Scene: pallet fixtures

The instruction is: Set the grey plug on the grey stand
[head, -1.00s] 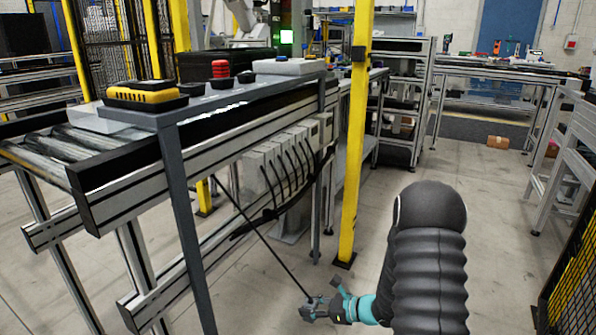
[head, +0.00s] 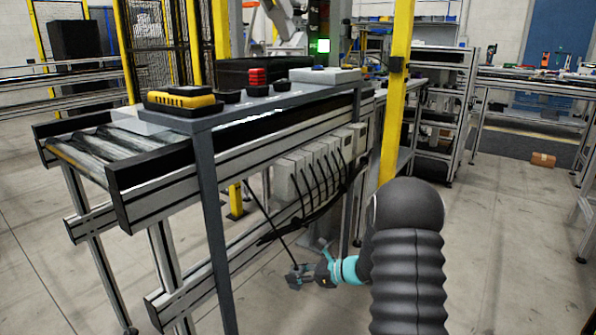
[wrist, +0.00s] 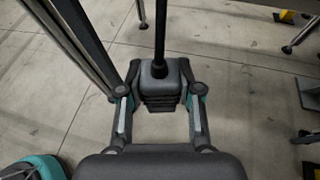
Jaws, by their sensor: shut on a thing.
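My gripper (head: 300,276) is low in the head view, below and right of the long grey bench. In the wrist view its fingers (wrist: 160,98) are shut on the grey plug (wrist: 160,76), a ribbed grey block between the two pads. A straight black cable or rod (wrist: 160,30) runs from the plug. In the head view a thin dark line (head: 268,215) runs from the gripper up and left under the bench. I cannot tell for sure which thing is the grey stand; a light grey block (head: 325,75) lies on the bench top, far from the gripper.
The bench top (head: 205,122) also bears a yellow and black piece (head: 180,102), a red stacked piece (head: 256,80) and small black bases. A yellow post (head: 396,110) rises near my arm.

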